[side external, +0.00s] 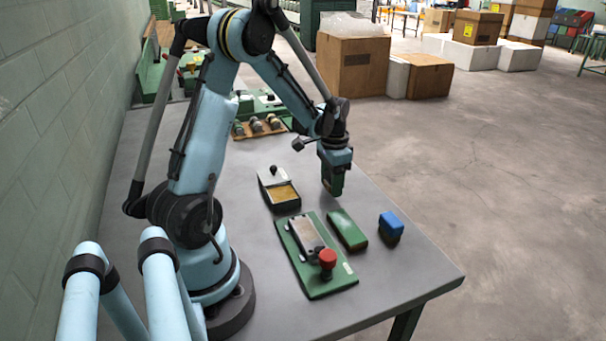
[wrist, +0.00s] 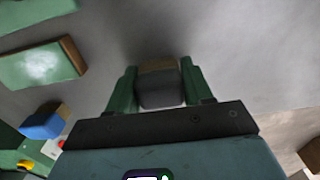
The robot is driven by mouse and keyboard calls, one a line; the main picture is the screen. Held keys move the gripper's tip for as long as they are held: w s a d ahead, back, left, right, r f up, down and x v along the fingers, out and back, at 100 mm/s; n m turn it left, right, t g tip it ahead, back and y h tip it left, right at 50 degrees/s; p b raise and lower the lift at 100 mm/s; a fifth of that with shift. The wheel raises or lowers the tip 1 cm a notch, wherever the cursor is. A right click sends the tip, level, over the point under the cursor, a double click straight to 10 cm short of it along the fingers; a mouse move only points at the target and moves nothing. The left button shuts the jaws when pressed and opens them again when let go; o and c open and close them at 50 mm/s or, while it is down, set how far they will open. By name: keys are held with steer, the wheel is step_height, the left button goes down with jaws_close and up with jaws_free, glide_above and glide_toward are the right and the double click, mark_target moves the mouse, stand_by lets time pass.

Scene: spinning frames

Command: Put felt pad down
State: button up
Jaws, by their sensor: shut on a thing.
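My gripper (side external: 333,187) points down low over the right part of the grey table, behind the green block. In the wrist view, its two green fingers (wrist: 158,68) are shut on a small grey piece with a tan edge, which I take as the felt pad (wrist: 160,93). The fingers hide the pad in the side view. I cannot tell whether it touches the table.
A green block (side external: 347,230) with a whitish top, a blue block (side external: 390,226) and a green base plate (side external: 310,262) with a red knob (side external: 327,258) stand in front. A tray with a yellowish inside (side external: 282,194) is left of my gripper. Bare table (side external: 395,280) lies at front right.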

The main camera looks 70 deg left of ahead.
steer(key=shift+f, duration=0.25)
steer(key=shift+f, duration=0.35)
steer(key=o, duration=1.2)
steer(key=r, duration=1.3)
steer(key=shift+d, duration=0.2)
steer(key=s+d+t, duration=0.2)
steer(key=d+t, duration=0.1)
steer(key=d, duration=0.7)
steer(key=s+d+r+t, duration=0.1)
steer(key=s+d+t, duration=0.2)
steer(key=d, duration=0.8)
steer(key=shift+r+t, duration=0.25)
steer(key=shift+t, duration=0.35)
